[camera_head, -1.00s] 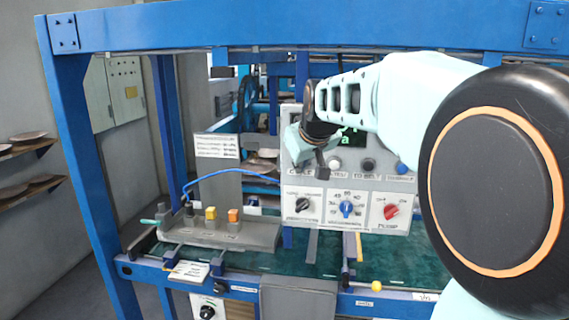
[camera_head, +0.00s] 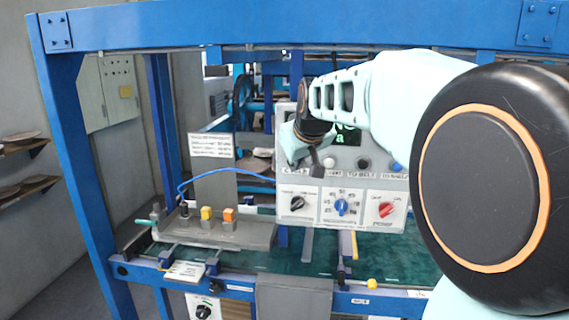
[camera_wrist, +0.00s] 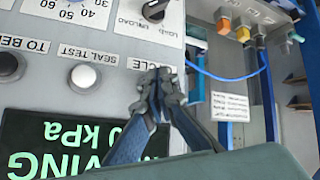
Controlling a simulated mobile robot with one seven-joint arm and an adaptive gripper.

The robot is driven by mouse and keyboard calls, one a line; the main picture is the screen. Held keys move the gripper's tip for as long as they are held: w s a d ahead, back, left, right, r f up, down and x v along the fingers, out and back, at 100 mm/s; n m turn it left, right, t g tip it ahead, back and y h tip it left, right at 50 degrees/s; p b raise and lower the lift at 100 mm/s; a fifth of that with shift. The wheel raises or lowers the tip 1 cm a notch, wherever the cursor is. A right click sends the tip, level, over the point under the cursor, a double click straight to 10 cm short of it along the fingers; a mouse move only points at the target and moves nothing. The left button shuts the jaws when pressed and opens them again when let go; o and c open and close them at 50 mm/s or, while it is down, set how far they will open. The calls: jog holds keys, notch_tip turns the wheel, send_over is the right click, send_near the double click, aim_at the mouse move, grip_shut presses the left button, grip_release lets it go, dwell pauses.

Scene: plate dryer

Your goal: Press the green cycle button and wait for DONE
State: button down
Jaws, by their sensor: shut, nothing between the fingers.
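The control panel (camera_head: 375,182) stands behind my gripper (camera_head: 316,170). In the wrist view, upside down, my gripper (camera_wrist: 158,82) is shut and empty. Its fingertips are over the spot by the partly covered label ending in "CLE" (camera_wrist: 137,64). The green cycle button is hidden behind the fingers, and I cannot tell whether they touch or press it. The display (camera_wrist: 50,145) shows green text, partly covered, ending in "VING", with a "0 kPa" reading. I see no DONE on it.
A white seal test button (camera_wrist: 83,76) and a black button (camera_wrist: 10,65) sit beside the fingers. Below are a black knob (camera_head: 298,203), a blue knob (camera_head: 341,208) and a red knob (camera_head: 387,210). A grey block (camera_head: 215,232) with yellow and orange buttons stands left. Blue frame beams surround the panel.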

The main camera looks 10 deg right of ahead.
jog(key=shift+s+a, duration=0.2)
jog(key=shift+s, duration=0.4)
